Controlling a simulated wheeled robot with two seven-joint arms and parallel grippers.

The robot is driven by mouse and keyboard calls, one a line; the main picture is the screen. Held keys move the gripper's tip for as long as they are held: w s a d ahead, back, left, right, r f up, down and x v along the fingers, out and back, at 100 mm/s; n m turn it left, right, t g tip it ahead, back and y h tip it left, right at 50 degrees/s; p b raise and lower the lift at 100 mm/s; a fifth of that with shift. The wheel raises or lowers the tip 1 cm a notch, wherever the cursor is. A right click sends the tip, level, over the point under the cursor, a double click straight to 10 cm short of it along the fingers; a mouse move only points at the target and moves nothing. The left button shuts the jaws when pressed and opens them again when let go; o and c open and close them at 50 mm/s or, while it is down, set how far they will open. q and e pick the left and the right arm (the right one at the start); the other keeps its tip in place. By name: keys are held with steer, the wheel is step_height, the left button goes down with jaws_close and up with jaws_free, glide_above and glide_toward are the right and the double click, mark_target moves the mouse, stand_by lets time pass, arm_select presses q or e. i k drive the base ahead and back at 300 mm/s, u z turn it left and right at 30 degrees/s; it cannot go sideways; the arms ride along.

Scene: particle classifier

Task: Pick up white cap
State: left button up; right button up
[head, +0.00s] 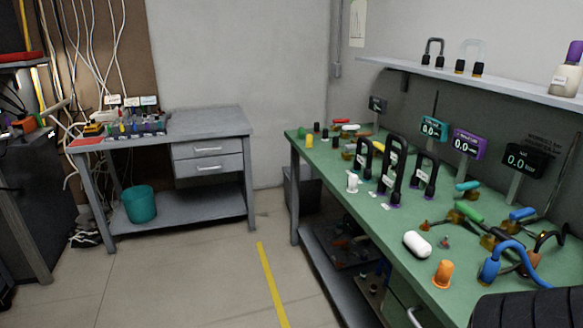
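A white rounded, capsule-shaped piece (417,244) lies on the green-topped workbench (385,232) near its front edge, left of an orange cap-like piece (443,273). A smaller upright white piece (352,183) stands farther back, in front of the black U-shaped holders (392,170). I cannot tell for sure which of these white pieces is the white cap.
Blue and brown curved tool-like pieces (510,262) crowd the bench's near right. Small display units (468,143) stand along its back. A shelf (480,82) hangs above. A grey table (210,125) and teal bin (139,204) stand left. The floor between is open.

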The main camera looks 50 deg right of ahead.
mark_target(352, 179)
steer(key=z, duration=0.7)
steer(key=i, duration=1.35)
steer(key=z, duration=1.25)
